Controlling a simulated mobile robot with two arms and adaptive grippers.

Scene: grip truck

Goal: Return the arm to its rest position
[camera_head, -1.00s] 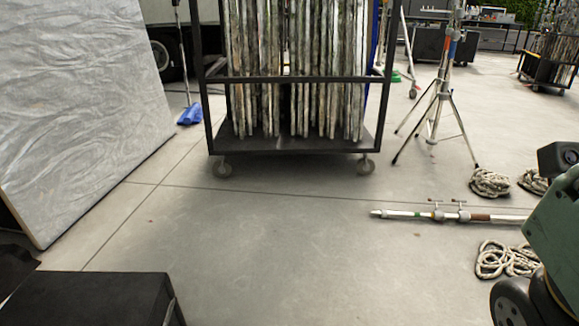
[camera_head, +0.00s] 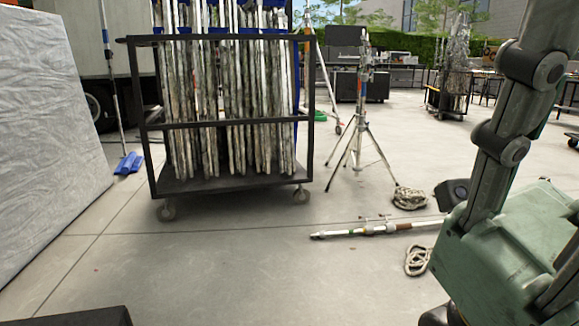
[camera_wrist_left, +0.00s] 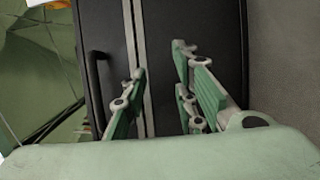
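My left gripper (camera_wrist_left: 160,62) shows in the left wrist view. Its two green fingers are apart and I see nothing held between them. A black case or cabinet (camera_wrist_left: 215,40) with a dark handle lies beyond the fingers; I cannot tell whether they touch it. The head view does not show my left gripper. A dark jointed arm (camera_head: 505,120) and a green housing (camera_head: 500,250), which look like mine, fill the right side of the head view. My right gripper is not visible in either view.
A black wheeled cart (camera_head: 235,184) holds upright panels. A grey sheet-like panel (camera_head: 45,140) stands at left. A tripod stand (camera_head: 360,135), a pole (camera_head: 375,230) and coiled ropes (camera_head: 410,197) are right of centre. Open concrete floor (camera_head: 210,275) lies in front.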

